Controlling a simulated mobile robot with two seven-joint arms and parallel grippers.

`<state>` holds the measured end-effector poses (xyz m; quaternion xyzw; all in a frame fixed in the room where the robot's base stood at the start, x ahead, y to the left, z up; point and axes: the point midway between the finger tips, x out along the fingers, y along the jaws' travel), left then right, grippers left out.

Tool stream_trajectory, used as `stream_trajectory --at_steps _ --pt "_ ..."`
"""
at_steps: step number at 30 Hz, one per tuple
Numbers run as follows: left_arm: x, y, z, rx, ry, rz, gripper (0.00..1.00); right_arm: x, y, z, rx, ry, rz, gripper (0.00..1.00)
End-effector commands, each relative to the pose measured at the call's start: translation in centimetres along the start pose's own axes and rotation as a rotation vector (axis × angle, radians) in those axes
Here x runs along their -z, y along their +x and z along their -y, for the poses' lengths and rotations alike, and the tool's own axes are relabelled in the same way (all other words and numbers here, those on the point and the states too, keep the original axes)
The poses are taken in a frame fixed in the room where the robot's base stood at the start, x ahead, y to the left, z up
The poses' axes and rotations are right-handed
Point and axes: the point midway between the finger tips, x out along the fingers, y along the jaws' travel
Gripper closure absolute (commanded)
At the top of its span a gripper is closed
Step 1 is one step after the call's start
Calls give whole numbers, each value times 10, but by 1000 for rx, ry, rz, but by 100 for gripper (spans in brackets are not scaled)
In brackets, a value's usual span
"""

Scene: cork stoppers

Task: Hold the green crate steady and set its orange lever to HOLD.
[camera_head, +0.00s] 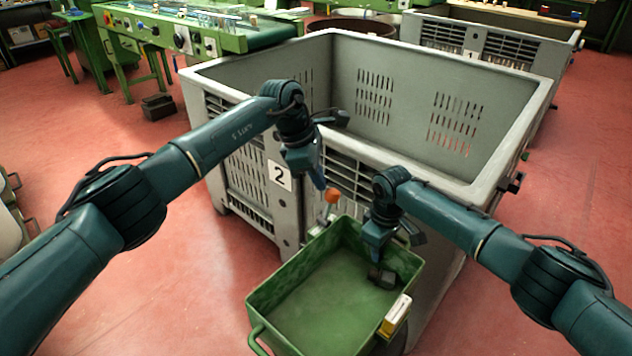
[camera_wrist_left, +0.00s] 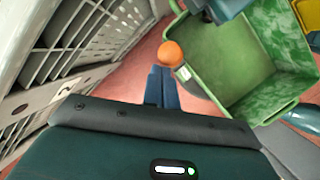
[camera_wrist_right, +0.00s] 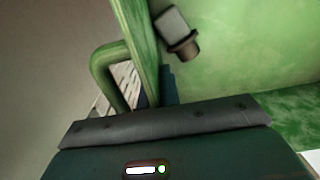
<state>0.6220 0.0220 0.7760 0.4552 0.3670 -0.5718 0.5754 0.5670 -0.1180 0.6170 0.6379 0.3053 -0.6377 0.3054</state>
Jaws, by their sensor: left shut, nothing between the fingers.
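The green crate (camera_head: 262,297) stands open-topped in front of the grey bin; it also shows in the left wrist view (camera_wrist_left: 215,55). The orange lever knob (camera_head: 332,195) is at the crate's far left side, and appears just beyond my left fingertips in the left wrist view (camera_wrist_left: 171,53). My left gripper (camera_head: 320,183) is shut and empty, close to the knob; contact is unclear. My right gripper (camera_head: 375,252) is at the crate's far wall. Its fingers (camera_wrist_right: 157,88) straddle that wall (camera_wrist_right: 137,35) beside a green loop handle (camera_wrist_right: 103,75). The lever's markings are unreadable.
A dark grey block (camera_head: 382,277) lies inside the crate. A yellow piece (camera_head: 396,313) sits on the crate's right rim. The large grey bin marked 2 (camera_head: 525,130) stands close behind both arms. Red floor (camera_head: 200,290) is free at the left.

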Motion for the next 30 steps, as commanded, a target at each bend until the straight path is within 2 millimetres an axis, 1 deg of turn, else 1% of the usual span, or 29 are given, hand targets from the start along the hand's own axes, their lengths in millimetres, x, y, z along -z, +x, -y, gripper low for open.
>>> stream_trajectory --at_steps 7,10,14,16,18,24,27,30 --pt "3 0 0 0 -2 -4 100 -1 2 0 2 2 1 100" --pt "9 -2 0 0 -3 -5 100 -2 3 0 2 3 1 100" --pt "28 -10 -1 -2 -4 -4 100 -2 3 0 2 3 1 100" --pt "43 -17 -1 -3 -5 -4 100 -2 3 0 1 4 2 100" --pt "35 -36 -5 -7 2 0 100 -2 3 -1 1 4 2 100" --pt "30 -78 -13 -5 0 -2 100 -2 4 -1 1 4 3 100" --pt "28 -94 -16 -4 -1 -1 100 -3 4 -1 1 4 4 100" --pt "26 -105 -17 -2 -1 -2 100 -3 4 -1 1 4 4 100"
